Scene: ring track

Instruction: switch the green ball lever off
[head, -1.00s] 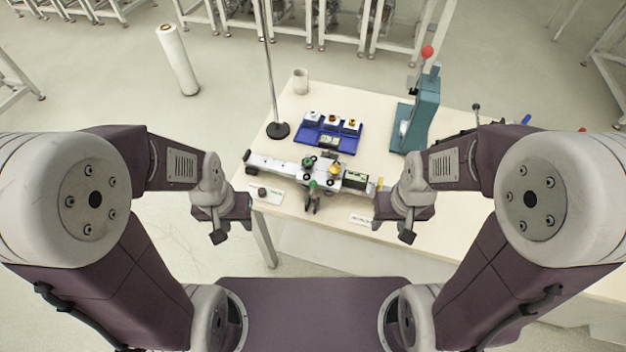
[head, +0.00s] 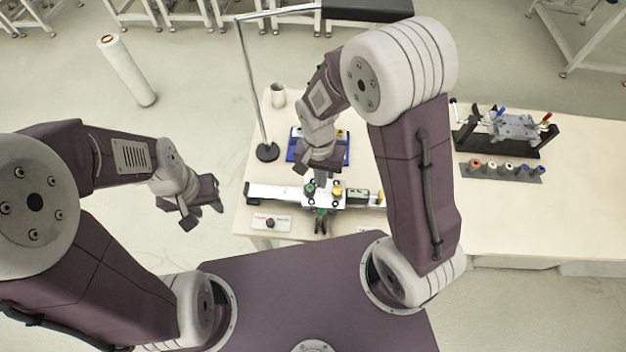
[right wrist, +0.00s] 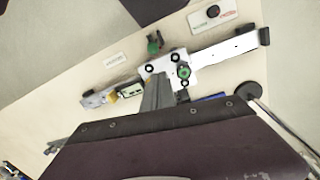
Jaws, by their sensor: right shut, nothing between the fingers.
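A white fixture on a long rail (head: 270,191) lies near the table's front edge. A green ball (head: 309,188) is on its top; the right wrist view shows a green round top with a dark ring (right wrist: 184,72). A second green part with dark handles (head: 320,212) is at the fixture's front, also in the right wrist view (right wrist: 153,46). I cannot tell which one is the named lever or its setting. My right gripper (head: 321,181) is shut and empty, pointing down just above the fixture (right wrist: 157,95). My left gripper (head: 203,212) hangs left of the table; its jaw opening is unclear.
A blue tray (head: 292,148) is behind the fixture, partly hidden by my right arm. A pole on a black base (head: 267,152) and a cup (head: 278,95) stand behind left. A yellow knob (head: 337,190) is beside the green ball. A spool rack (head: 500,170) is at right.

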